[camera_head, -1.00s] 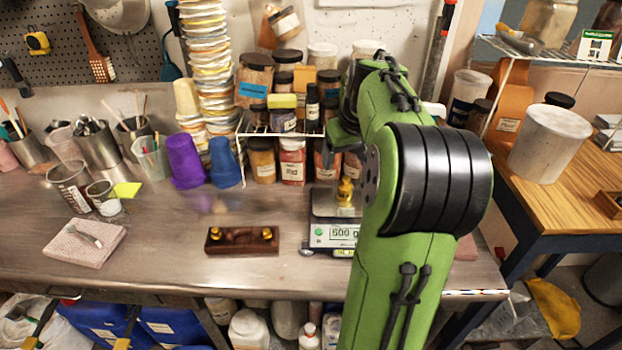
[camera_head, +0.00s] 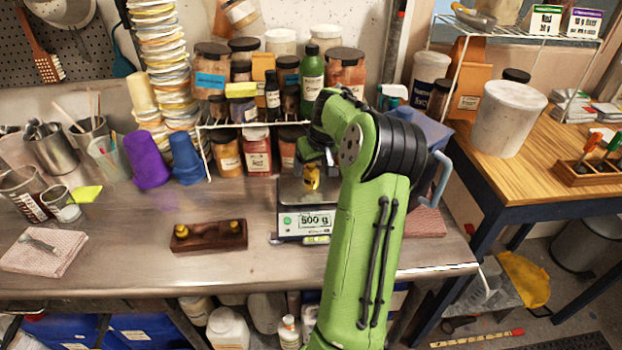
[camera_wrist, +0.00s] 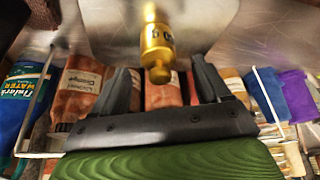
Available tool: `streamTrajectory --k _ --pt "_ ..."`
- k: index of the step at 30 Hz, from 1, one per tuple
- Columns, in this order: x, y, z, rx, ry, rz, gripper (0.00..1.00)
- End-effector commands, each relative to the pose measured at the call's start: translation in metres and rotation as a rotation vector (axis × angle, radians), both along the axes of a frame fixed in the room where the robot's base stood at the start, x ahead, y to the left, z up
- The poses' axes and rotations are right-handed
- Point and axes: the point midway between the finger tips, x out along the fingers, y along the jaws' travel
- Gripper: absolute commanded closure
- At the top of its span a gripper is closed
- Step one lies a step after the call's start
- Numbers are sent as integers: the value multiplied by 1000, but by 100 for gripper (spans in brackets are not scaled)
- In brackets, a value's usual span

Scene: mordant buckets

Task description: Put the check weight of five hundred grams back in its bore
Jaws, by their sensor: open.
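The brass check weight (camera_head: 312,178) stands on the pan of the scale (camera_head: 290,222), whose display reads 500 g. In the wrist view the weight (camera_wrist: 157,42) appears between and just beyond the fingertips of my gripper (camera_wrist: 163,75). The jaws are open on either side, and I see no contact. In the head view my gripper (camera_head: 316,158) is just above the weight, partly hidden by my arm. The dark wooden block (camera_head: 208,240) lies left of the scale and holds two smaller brass weights; its empty bore cannot be made out clearly.
A wire rack with jars (camera_head: 257,152) stands close behind the scale. Blue (camera_head: 187,158) and purple (camera_head: 148,160) cups are at the back left. A pink cloth (camera_head: 45,250) lies at the left. The bench between block and scale is clear.

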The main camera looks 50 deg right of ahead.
Motion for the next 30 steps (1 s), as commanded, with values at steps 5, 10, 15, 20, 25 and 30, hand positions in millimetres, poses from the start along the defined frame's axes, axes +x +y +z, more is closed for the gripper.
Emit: streamTrajectory --k 5,10,15,20,25,30 --pt "6 -3 -18 0 0 1 24" --pt "6 -3 -17 -1 0 0 24" --pt "6 -3 -17 -1 0 0 50" --pt "6 -3 -17 -1 0 0 75" --pt "6 -3 -16 0 -1 0 100" --pt "7 -3 -15 -2 -2 1 100"
